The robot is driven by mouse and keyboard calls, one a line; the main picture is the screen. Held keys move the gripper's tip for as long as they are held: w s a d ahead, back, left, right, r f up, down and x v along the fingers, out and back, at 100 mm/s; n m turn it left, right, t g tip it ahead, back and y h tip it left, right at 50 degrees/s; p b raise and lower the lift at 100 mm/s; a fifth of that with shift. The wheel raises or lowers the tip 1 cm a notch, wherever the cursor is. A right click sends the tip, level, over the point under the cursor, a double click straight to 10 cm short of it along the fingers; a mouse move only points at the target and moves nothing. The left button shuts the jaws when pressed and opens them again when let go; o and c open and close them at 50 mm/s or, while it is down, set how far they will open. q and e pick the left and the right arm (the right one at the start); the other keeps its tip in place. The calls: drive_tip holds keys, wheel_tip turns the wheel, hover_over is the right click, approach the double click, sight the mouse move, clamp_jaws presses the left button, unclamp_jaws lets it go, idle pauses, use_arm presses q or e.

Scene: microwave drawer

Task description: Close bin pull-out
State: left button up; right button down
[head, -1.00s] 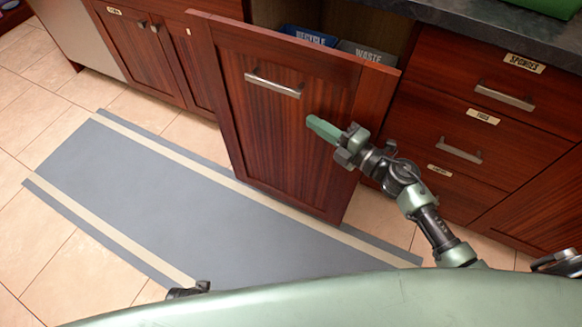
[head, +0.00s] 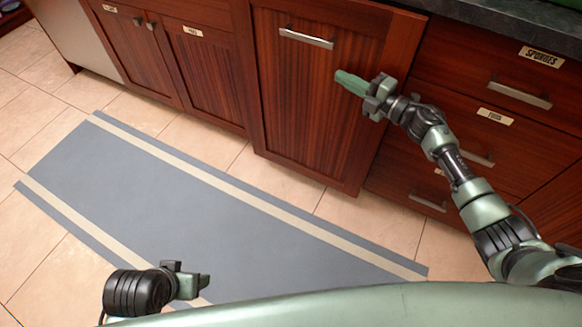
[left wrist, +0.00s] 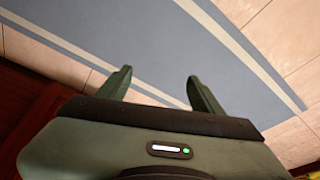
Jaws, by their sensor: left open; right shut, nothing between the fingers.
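The bin pull-out (head: 300,105) is a reddish-brown wood front with a metal bar handle (head: 306,38) near its top. It sits flush or almost flush with the cabinet, and the bins behind it are hidden. My right gripper (head: 342,79) is shut and empty, its green fingertips over the upper right of the front, right of and below the handle. I cannot tell whether they touch the wood. My left gripper (left wrist: 159,82) is open and empty in the left wrist view. In the head view it is low at the bottom left, far from the pull-out.
Labelled drawers (head: 480,115) with bar handles stand to the right, under a dark countertop (head: 510,38). Double cabinet doors (head: 175,60) are to the left. A grey striped mat (head: 190,210) lies on the clear tiled floor in front.

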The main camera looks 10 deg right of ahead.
use_arm(q)
drive_tip(key=shift+d+r, duration=0.1)
drive_tip(key=shift+r, duration=0.95)
use_arm(e)
drive_tip(key=shift+w+d, duration=0.55)
drive_tip(key=shift+w, duration=0.2)
